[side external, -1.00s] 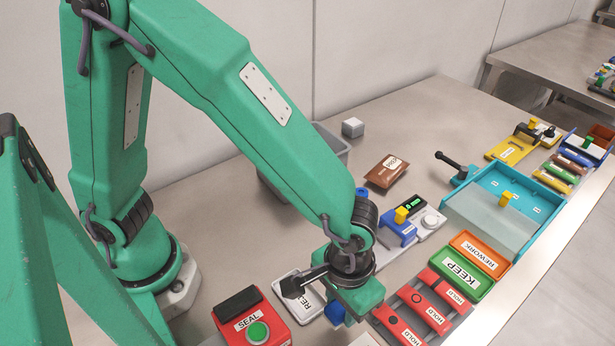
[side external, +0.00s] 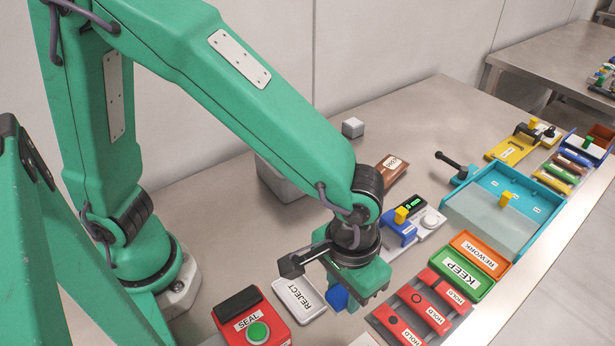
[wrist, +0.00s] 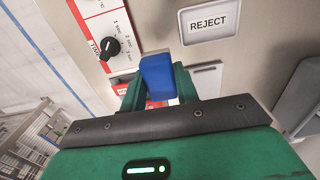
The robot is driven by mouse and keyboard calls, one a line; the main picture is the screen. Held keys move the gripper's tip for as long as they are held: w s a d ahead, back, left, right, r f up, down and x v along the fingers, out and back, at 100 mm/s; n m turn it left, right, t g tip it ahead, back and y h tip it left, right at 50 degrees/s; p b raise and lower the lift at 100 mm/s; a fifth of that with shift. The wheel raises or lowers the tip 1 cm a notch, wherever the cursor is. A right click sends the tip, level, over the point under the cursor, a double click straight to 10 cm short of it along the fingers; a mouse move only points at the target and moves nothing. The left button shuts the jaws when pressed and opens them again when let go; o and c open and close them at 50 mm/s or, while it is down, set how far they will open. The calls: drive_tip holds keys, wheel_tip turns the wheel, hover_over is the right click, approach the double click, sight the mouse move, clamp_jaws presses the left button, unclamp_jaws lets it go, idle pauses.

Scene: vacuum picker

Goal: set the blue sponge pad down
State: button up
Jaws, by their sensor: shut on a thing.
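The blue sponge pad (side external: 338,297) is held under my gripper (side external: 343,289) in the side view, and most of it is hidden behind the green gripper body. In the wrist view the blue pad (wrist: 157,77) stands between the two green fingers of my gripper (wrist: 158,88), which is shut on it. The pad appears to be held above the table, between the REJECT tray and the red HOLD strips. Its lower end and any contact below are not clear.
Red HOLD strips (side external: 397,321) and the green KEEP tray (side external: 459,273) lie to the right. A blue-and-white device (side external: 420,226) stands behind.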

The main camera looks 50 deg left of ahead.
drive_tip(key=shift+w+a, duration=0.25)
drive_tip(key=shift+a, duration=0.15)
drive_tip(key=w+a+r+n, duration=0.1)
drive_tip(key=a+n, duration=1.7)
drive_tip(key=a, duration=1.3)
drive_tip(key=shift+w+a+r, duration=0.15)
drive_tip(key=shift+w+a, duration=0.1)
drive_tip(key=shift+a, duration=0.1)
drive_tip(key=a+f, duration=0.2)
drive_tip(key=a, duration=0.1)
drive_tip(key=a+f, duration=0.2)
drive_tip(key=a, duration=0.2)
drive_tip(key=a+f, duration=0.3)
drive_tip(key=a, duration=0.1)
drive_tip(key=shift+s+a, duration=0.2)
drive_tip(key=shift+s, duration=0.05)
